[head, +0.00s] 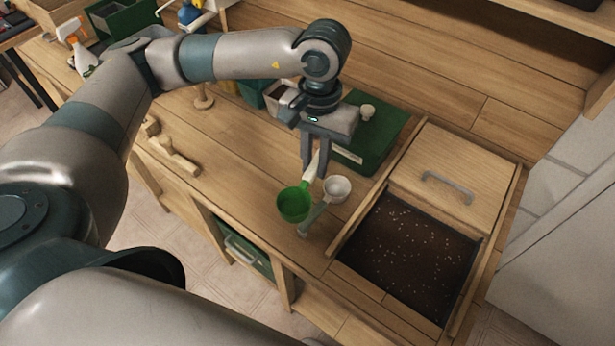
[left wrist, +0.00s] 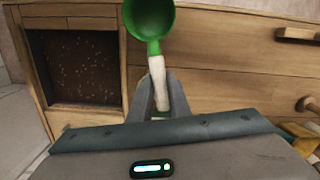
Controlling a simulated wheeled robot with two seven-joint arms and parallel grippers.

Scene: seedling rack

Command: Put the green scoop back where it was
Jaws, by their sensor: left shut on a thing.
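The green scoop (head: 294,205) has a round green bowl and a pale handle. My left gripper (head: 314,171) is shut on that handle, with the bowl hanging toward the front of the bench. In the left wrist view the scoop's green bowl (left wrist: 149,18) is beyond the fingertips, and its pale handle runs between the fingers (left wrist: 161,98). I cannot tell from these views whether the bowl touches the bench top. A second scoop with a white bowl (head: 337,188) and grey-green handle is close beside it. My right gripper is not in view.
A soil bin (head: 410,255) with a wooden lid (head: 455,175) pushed back is set in the bench at right. Wooden tools (head: 174,155) lie at left. Bare bench top (head: 225,165) lies between them and the scoops.

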